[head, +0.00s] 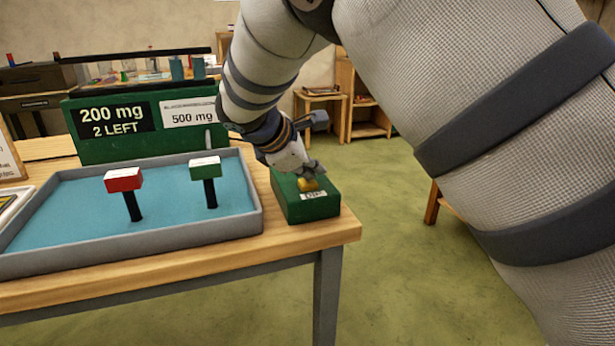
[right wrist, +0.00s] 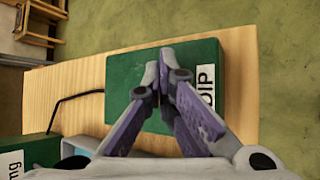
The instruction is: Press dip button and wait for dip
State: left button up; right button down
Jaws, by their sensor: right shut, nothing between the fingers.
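The dip button box (head: 303,205) is a green block with a white "DIP" label, at the right end of the wooden table. A yellow button (head: 308,185) shows on its top. My right gripper (head: 312,172) is shut and empty, with its fingertips right at the button; I cannot tell whether they press it. In the right wrist view the closed fingers (right wrist: 165,72) lie over the green box (right wrist: 122,78) and hide the button. The "DIP" label (right wrist: 206,84) shows beside them. My left gripper is not in view.
A grey-rimmed tray (head: 150,253) with a blue inside holds a red-topped post (head: 123,180) and a green-topped post (head: 206,168). Behind it stands a green unit (head: 140,150) reading "200 mg 2 LEFT" and "500 mg". Open floor lies right of the table.

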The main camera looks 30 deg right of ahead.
aim_at(310, 182)
jog(key=shift+r, duration=0.35)
jog(key=shift+r+p, duration=0.35)
jog(key=shift+r, duration=2.65)
